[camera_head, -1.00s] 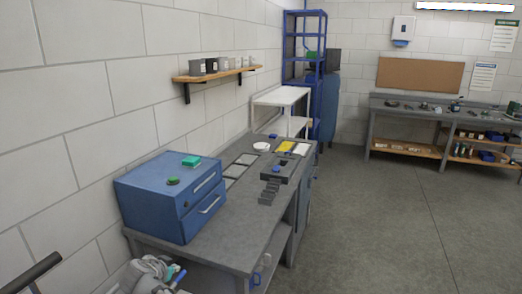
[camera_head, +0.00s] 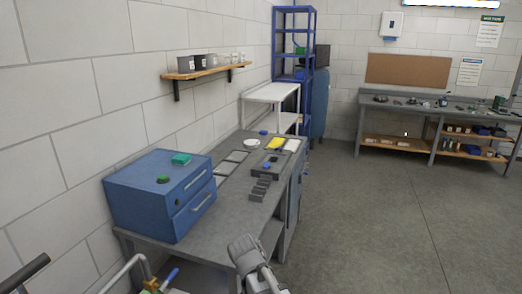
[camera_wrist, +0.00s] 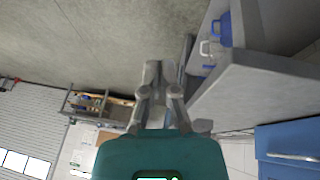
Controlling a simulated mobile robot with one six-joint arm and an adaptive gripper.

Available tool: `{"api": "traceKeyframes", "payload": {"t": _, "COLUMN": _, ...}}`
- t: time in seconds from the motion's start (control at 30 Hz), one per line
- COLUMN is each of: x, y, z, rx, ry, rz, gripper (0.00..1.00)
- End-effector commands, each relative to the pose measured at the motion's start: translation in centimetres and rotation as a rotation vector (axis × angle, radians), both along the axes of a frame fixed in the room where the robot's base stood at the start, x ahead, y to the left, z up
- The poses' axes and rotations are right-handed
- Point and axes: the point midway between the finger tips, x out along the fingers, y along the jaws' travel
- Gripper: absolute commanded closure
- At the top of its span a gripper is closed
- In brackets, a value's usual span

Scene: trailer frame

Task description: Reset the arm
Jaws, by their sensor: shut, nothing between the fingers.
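My gripper (camera_wrist: 158,70) is shut and empty in the wrist view, its two fingers meeting over bare floor in the picture. The grey edge of a workbench is to its right and looks apart from it. In the head view a grey part of my arm rises at the bottom centre, in front of the workbench (camera_head: 190,236). I cannot tell there which part of the arm it is. The wrist picture is turned, with the far wall at lower left.
A blue two-drawer box (camera_head: 160,200) with green things on top stands on the workbench. Trays and small dark blocks (camera_head: 260,189) lie further back. The floor (camera_head: 375,220) right of the bench is clear.

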Motion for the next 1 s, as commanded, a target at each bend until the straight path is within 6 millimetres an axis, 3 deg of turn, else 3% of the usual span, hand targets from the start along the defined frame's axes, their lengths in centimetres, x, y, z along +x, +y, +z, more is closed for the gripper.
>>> {"api": "traceKeyframes", "payload": {"t": 0.03, "x": -0.5, "y": -1.6, "z": -0.2, "rx": 0.007, "ry": 0.026, "rz": 0.001, "gripper": 1.0}}
{"api": "traceKeyframes", "payload": {"t": 0.2, "x": -1.9, "y": -5.8, "z": -0.7, "rx": 0.034, "ry": 0.118, "rz": 0.037, "gripper": 1.0}}
{"api": "traceKeyframes", "payload": {"t": 0.6, "x": -6.2, "y": -13.9, "z": -1.4, "rx": 0.155, "ry": 0.287, "rz": 0.147, "gripper": 1.0}}
{"api": "traceKeyframes", "payload": {"t": 0.8, "x": -7.9, "y": -16.2, "z": -1.5, "rx": 0.21, "ry": 0.328, "rz": 0.198, "gripper": 1.0}}
{"api": "traceKeyframes", "payload": {"t": 1.0, "x": -8.4, "y": -16.9, "z": -1.5, "rx": 0.232, "ry": 0.341, "rz": 0.22, "gripper": 1.0}}
